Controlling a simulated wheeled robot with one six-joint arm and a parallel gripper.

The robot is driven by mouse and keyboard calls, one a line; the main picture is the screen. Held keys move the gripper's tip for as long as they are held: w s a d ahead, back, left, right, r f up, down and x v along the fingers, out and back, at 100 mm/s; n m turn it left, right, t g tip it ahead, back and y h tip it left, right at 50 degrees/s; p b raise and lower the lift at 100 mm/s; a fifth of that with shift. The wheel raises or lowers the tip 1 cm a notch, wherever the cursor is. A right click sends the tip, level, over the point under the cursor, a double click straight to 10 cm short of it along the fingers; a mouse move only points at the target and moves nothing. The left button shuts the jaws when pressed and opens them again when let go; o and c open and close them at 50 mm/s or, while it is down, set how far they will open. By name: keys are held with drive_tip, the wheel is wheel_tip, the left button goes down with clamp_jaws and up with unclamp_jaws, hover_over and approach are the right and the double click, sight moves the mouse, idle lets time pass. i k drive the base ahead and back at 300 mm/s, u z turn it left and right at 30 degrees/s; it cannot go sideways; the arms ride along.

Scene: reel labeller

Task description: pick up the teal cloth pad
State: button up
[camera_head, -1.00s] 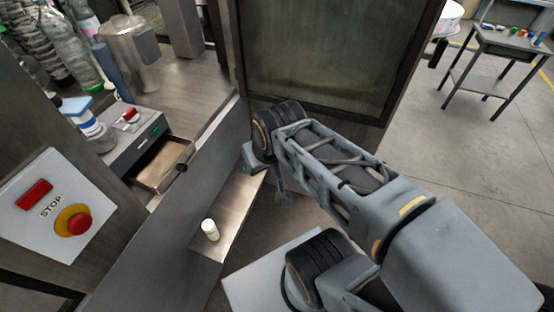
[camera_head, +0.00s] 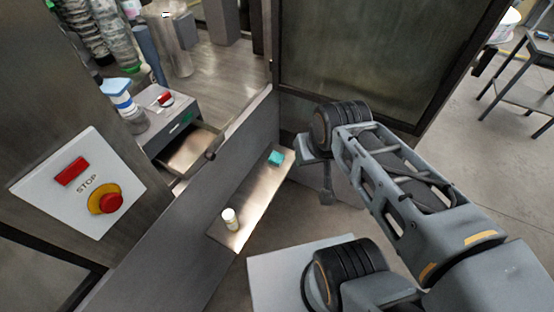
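The teal cloth pad (camera_head: 276,157) is a small teal block shape at the far end of a narrow metal ledge (camera_head: 252,205). My gripper (camera_head: 327,196) hangs below my wrist, to the right of the ledge and the pad, apart from the pad in the picture. It is small and dark here, and I cannot see whether its fingers are open or shut. Nothing shows clearly in it.
A small white bottle (camera_head: 231,219) stands on the near end of the ledge. A grey panel wall (camera_head: 190,225) runs along its left side. A STOP box (camera_head: 78,183) with a red button is at left. A dark-framed glass door (camera_head: 375,60) stands behind my arm.

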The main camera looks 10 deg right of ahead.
sight(276, 158)
drive_tip(key=z, duration=1.45)
drive_tip(key=i, duration=0.6)
drive_tip(key=u, duration=2.25)
